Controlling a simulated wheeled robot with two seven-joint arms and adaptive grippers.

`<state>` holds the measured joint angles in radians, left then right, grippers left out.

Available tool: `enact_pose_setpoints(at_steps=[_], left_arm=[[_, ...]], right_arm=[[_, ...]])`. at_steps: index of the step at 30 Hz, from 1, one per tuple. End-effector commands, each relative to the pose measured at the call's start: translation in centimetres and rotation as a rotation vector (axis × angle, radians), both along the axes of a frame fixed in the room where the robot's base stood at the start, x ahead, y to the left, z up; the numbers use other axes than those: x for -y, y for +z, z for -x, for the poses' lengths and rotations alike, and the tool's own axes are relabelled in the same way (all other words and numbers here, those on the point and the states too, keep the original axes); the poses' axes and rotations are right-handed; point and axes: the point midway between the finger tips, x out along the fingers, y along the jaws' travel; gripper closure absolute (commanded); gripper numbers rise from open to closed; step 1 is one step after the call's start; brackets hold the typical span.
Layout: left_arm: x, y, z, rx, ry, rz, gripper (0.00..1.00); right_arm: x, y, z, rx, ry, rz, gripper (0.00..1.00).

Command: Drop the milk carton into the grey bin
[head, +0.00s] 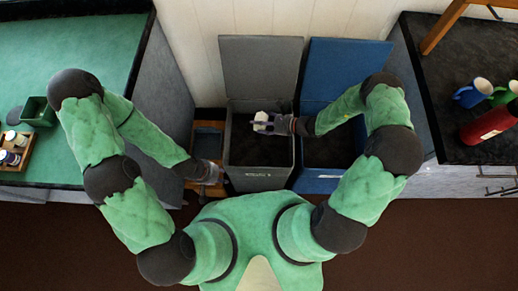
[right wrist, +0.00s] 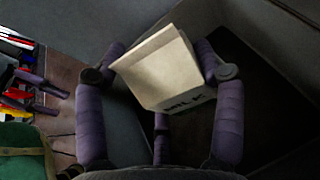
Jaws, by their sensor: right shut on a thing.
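The milk carton (head: 262,118) is pale, with dark lettering on it in the right wrist view (right wrist: 165,72). My right gripper (head: 270,123) is shut on it, with fingers on both sides of the carton. The carton is held over the opening of the grey bin (head: 233,160), whose lid stands raised behind it. The bin's dark inside shows below the carton. My left gripper (head: 208,177) is low, to the left of the grey bin, by a small wooden crate; its fingertips are too small to read.
A blue bin (head: 318,185) with raised lid stands right of the grey one. The wooden crate (head: 207,143) stands left. A green-topped counter (head: 80,35) is at left. A dark counter (head: 470,60) at right holds mugs (head: 473,93) and a red bottle (head: 490,122).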

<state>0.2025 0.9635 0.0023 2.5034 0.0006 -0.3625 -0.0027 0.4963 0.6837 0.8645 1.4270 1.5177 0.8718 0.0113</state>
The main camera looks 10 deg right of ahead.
Motion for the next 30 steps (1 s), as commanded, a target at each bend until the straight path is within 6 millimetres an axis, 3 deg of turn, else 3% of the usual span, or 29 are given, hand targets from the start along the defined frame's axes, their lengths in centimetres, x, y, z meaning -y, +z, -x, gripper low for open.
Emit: enact_pose_setpoints(at_steps=[10, 21, 22, 24, 30], left_arm=[[0.0, -3.3, 0.0, 0.000, 0.000, 0.000, 0.60], [0.0, -3.6, 0.0, 0.000, 0.000, 0.000, 0.60], [0.0, -3.6, 0.0, 0.000, 0.000, 0.000, 0.60], [0.0, -3.6, 0.0, 0.000, 0.000, 0.000, 0.60], [0.0, -3.6, 0.0, 0.000, 0.000, 0.000, 0.60]], right_arm=[[0.0, -4.0, 0.0, 0.000, -0.001, 0.000, 0.53], [0.0, -4.4, 0.0, 0.000, -0.001, 0.000, 0.53], [0.0, -4.4, 0.0, 0.000, -0.001, 0.000, 0.25], [0.0, -4.4, 0.0, 0.000, -0.001, 0.000, 0.05], [0.0, -4.4, 0.0, 0.000, -0.001, 0.000, 0.03]])
